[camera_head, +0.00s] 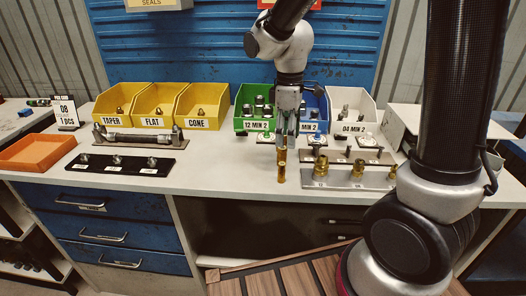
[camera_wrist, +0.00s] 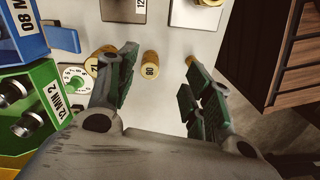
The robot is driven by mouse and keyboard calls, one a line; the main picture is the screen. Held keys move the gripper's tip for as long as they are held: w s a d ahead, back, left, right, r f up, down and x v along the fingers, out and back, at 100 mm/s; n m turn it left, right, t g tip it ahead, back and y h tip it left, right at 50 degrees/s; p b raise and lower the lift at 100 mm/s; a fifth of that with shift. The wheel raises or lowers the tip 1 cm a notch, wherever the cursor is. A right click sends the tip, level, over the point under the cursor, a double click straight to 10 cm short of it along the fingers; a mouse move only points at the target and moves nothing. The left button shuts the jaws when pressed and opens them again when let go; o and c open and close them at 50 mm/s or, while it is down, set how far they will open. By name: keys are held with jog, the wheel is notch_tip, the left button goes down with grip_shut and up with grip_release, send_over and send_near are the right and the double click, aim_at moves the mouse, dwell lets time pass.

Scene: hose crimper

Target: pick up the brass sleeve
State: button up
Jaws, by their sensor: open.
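Brass sleeves stand in a row on the bench. In the wrist view, a brass sleeve marked 08 (camera_wrist: 150,65) lies in the gap between my fingertips, apart from both. A second one (camera_wrist: 92,66), apparently marked 12, is left of the left finger. A third (camera_wrist: 189,60) is partly hidden by the right fingertip. In the head view, brass (camera_head: 281,174) shows just below my gripper (camera_head: 286,146); the rest of the row is partly hidden behind the fingers. My gripper points down, open and empty. I cannot tell its exact height above the sleeves.
A grey plate with brass fittings (camera_head: 340,181) is close on the right. A black strip (camera_head: 120,171) and orange tray (camera_head: 38,152) are at left. Bench between strip and gripper is clear.

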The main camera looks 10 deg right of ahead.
aim_at(282, 154)
jog(key=shift+w+a+r+n, duration=0.25)
jog(key=shift+w+a+n, duration=0.15)
jog(key=shift+w, duration=0.05)
jog(key=shift+w+n, duration=0.15)
jog(key=shift+n, duration=0.45)
jog(key=shift+f, duration=0.2)
notch_tip(282, 154, down, 8)
jog(key=shift+w+r, duration=0.15)
jog(key=shift+r, duration=0.1)
jog(key=shift+c, duration=0.4)
jog(key=c, duration=1)
